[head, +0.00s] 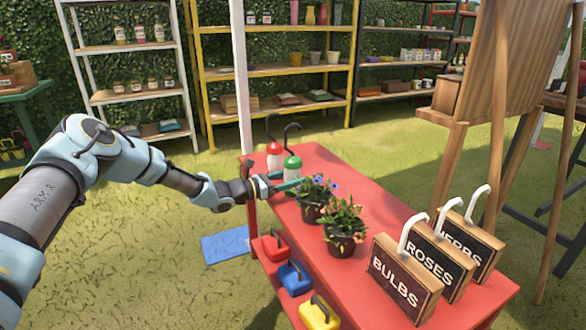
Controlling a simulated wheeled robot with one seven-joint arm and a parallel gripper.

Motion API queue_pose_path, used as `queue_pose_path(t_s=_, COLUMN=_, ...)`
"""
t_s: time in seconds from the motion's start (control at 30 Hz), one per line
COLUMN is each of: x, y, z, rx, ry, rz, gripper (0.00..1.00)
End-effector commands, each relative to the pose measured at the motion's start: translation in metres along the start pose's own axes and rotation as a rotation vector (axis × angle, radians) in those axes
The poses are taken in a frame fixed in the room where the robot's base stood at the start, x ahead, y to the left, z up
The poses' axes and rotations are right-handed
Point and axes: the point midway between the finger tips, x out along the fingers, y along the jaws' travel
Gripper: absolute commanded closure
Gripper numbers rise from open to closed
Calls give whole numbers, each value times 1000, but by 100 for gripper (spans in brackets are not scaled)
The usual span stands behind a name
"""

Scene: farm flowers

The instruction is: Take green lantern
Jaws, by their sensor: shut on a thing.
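The green lantern (292,164) has a green cap, a pale body and a dark hooked handle. It is upright at the far left part of the red table (375,212). My gripper (284,184) reaches in from the left and is shut on the lantern's lower body. The fingers hide part of that body, and I cannot tell whether its base touches the tabletop. A similar red lantern (274,152) stands just behind and to the left of it.
Two potted plants, one with blue flowers (312,208) and one nearer (340,240), stand close to my gripper. Signs with white hooks, including BULBS (402,282), stand at the right. Red (270,248), blue (295,278) and yellow (318,314) boxes sit below the tabletop's left edge.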

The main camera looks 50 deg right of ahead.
Motion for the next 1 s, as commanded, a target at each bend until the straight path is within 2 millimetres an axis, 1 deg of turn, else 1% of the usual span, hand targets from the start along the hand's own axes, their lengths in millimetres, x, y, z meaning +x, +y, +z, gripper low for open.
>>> queue_pose_path(t_s=0.7, x=0, y=0, z=31, rx=0, ry=-2, rz=1, gripper=80)
queue_pose_path(t_s=1.0, x=0, y=0, z=31, rx=0, ry=-2, rz=0, gripper=80)
